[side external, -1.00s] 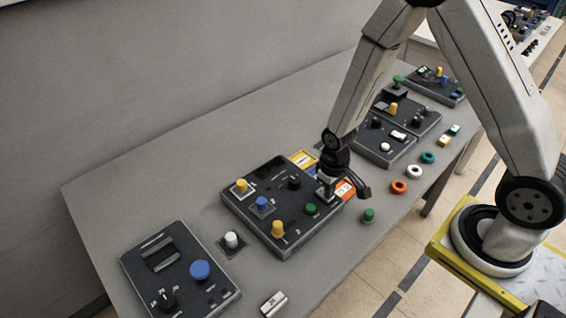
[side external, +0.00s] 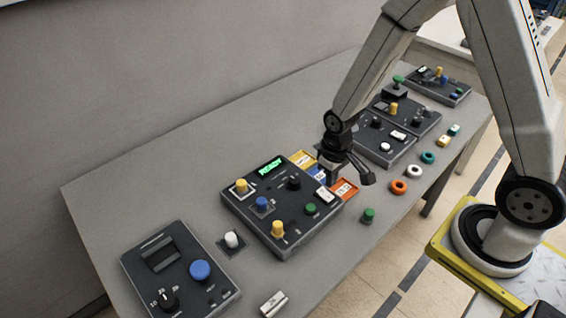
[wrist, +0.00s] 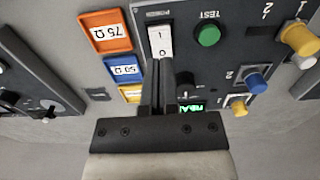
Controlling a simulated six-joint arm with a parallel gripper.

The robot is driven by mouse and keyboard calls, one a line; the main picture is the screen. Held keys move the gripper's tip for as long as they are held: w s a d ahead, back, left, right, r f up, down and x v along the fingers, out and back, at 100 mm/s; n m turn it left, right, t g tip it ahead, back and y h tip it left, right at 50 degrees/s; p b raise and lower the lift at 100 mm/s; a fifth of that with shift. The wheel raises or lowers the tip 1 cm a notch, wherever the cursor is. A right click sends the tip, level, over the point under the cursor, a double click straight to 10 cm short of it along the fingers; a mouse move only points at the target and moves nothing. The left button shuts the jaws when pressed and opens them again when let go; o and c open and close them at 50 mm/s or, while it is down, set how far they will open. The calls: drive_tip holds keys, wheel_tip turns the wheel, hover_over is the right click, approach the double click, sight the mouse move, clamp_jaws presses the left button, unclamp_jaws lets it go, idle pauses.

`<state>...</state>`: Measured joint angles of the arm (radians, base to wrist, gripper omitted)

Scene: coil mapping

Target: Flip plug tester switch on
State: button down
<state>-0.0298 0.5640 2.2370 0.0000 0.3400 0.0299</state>
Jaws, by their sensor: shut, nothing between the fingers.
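The plug tester (side external: 262,222) is a dark panel with yellow, blue and green plugs or knobs, and its display (side external: 270,166) is lit green and reads READY. Its white rocker switch (side external: 325,195) sits near the right edge of the panel; in the wrist view the switch (wrist: 160,40) shows I and 0 marks beside the word POWER. My gripper (side external: 345,172) is shut and empty, above and just behind the switch at the tester's right edge. In the wrist view my closed fingers (wrist: 158,85) point toward the switch and overlap its lower end; contact cannot be told.
Orange (side external: 344,190), blue (side external: 318,173) and yellow (side external: 302,160) labelled trays lie along the tester's right side. A green TEST button (wrist: 207,36) is close to the switch. Another panel (side external: 180,272) stands at left, and rings (side external: 399,187) lie at right.

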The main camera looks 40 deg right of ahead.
sight(330, 198)
drive_tip(key=shift+r, duration=1.25)
drive_tip(key=shift+r, duration=0.1)
drive_tip(key=s+d+r+t, duration=0.1)
drive_tip(key=s+r+t, duration=0.1)
drive_tip(key=s+r, duration=0.3)
drive_tip(key=shift+s+r+t, duration=0.2)
drive_tip(key=shift+r+t, duration=0.1)
drive_tip(key=shift+r, duration=1.45)
